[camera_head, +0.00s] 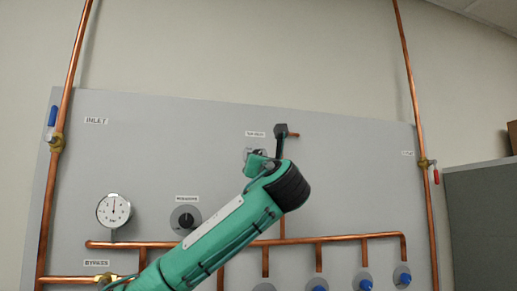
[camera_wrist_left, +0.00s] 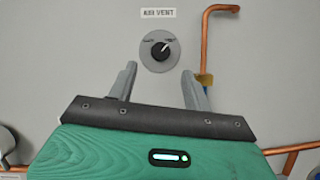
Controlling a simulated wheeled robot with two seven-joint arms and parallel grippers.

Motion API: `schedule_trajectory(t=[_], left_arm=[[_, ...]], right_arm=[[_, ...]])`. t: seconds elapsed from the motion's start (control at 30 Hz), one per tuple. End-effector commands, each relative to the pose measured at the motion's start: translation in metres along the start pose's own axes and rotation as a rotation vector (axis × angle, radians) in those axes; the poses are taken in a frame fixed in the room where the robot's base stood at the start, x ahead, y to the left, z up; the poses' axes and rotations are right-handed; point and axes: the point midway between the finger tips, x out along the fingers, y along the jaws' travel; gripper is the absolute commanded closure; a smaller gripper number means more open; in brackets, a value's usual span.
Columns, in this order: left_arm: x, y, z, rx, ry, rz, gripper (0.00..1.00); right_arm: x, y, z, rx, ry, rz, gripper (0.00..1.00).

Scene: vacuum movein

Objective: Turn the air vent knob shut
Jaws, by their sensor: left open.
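The air vent knob (camera_wrist_left: 160,50) is a small black dial on a round grey plate, under a white "AIR VENT" label (camera_wrist_left: 158,13). Its pale pointer mark tilts to the upper right. My left gripper (camera_wrist_left: 158,70) is open, its two grey fingers pointing at the panel below and on either side of the knob. Nothing is between the fingers, and they do not appear to hold the knob. In the head view my green left arm reaches up from the bottom and partly covers the knob (camera_head: 253,153). My right gripper is not in view.
A copper pipe (camera_wrist_left: 205,45) runs close to the right of the knob. The grey panel also carries a pressure gauge (camera_head: 114,211), another black knob (camera_head: 186,218), a blue-handled valve (camera_head: 53,117), a red-handled valve (camera_head: 435,175) and several blue knobs along the bottom right.

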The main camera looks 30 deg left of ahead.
Motion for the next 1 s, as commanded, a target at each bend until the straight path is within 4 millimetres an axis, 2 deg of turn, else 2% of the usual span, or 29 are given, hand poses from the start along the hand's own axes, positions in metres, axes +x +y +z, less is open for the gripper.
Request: schedule_trajectory(t=[0.03, 0.1, 0.33, 0.5, 0.8, 1.0], left_arm=[[0.013, 0.002, 0.004, 0.001, 0.003, 0.002, 0.5], [0.026, 0.001, 0.004, 0.002, 0.002, 0.001, 0.5], [0.057, 0.0, 0.002, 0.001, 0.002, 0.0, 0.5], [0.066, 0.0, 0.0, 0.0, 0.001, 0.0, 0.5], [0.067, -0.001, -0.001, 0.0, 0.0, -0.001, 0.5], [0.067, -0.001, -0.001, -0.001, 0.0, -0.001, 0.89]], right_arm=[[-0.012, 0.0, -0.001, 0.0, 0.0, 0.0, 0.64], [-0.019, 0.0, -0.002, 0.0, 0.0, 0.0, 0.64], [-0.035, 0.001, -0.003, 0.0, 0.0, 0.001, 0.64], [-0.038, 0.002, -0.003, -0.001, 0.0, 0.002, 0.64], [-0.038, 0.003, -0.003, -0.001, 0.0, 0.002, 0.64], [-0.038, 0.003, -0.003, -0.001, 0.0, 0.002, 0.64]])
